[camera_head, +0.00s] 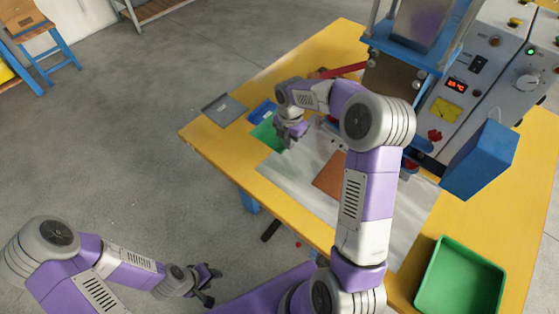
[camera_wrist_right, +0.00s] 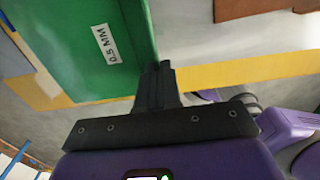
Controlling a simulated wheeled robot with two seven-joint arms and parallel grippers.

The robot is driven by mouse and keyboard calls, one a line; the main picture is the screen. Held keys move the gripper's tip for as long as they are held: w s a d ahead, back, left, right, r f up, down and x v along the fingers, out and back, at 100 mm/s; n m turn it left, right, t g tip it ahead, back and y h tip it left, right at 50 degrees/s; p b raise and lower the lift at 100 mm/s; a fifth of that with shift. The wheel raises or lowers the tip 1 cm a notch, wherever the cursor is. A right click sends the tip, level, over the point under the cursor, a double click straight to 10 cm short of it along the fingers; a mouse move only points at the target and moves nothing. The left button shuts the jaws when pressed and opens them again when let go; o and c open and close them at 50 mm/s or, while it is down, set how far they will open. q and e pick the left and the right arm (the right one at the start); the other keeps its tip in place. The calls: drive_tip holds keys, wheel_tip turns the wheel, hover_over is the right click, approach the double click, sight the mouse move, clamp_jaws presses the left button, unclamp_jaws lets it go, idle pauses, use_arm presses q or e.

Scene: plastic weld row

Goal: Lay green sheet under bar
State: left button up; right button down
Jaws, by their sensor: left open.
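The green sheet (camera_head: 265,134), labelled "0.5 MM", shows near the table's left front edge. It also fills the upper left of the right wrist view (camera_wrist_right: 75,55). My right gripper (camera_head: 291,138) is at the sheet's right side. In the right wrist view its fingers (camera_wrist_right: 160,76) look closed together on the sheet's edge. My left gripper (camera_head: 207,284) is open and empty, low over the floor in front of the table. The bar under the machine (camera_head: 415,55) is mostly hidden behind my right arm, so I cannot make it out clearly.
A blue piece (camera_head: 262,112) and a grey plate (camera_head: 224,110) lie beyond the sheet. A brown square (camera_head: 328,177) lies on the pale work surface (camera_head: 305,190). A green bin (camera_head: 425,290) stands at the front right. A red lever (camera_head: 343,71) sticks out left of the machine.

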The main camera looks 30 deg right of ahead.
drive_tip(key=shift+f+b, duration=0.4)
drive_tip(key=shift+f, duration=0.4)
drive_tip(key=b, duration=0.3)
approach(288, 168)
wheel_tip(288, 168, down, 5)
drive_tip(key=shift+f, duration=0.2)
drive_tip(key=shift+a, duration=0.1)
drive_tip(key=shift+f, duration=0.35)
drive_tip(key=c, duration=1.8)
unclamp_jaws()
drive_tip(key=shift+f, duration=0.1)
drive_tip(key=o, duration=0.5)
drive_tip(key=shift+c, duration=0.2)
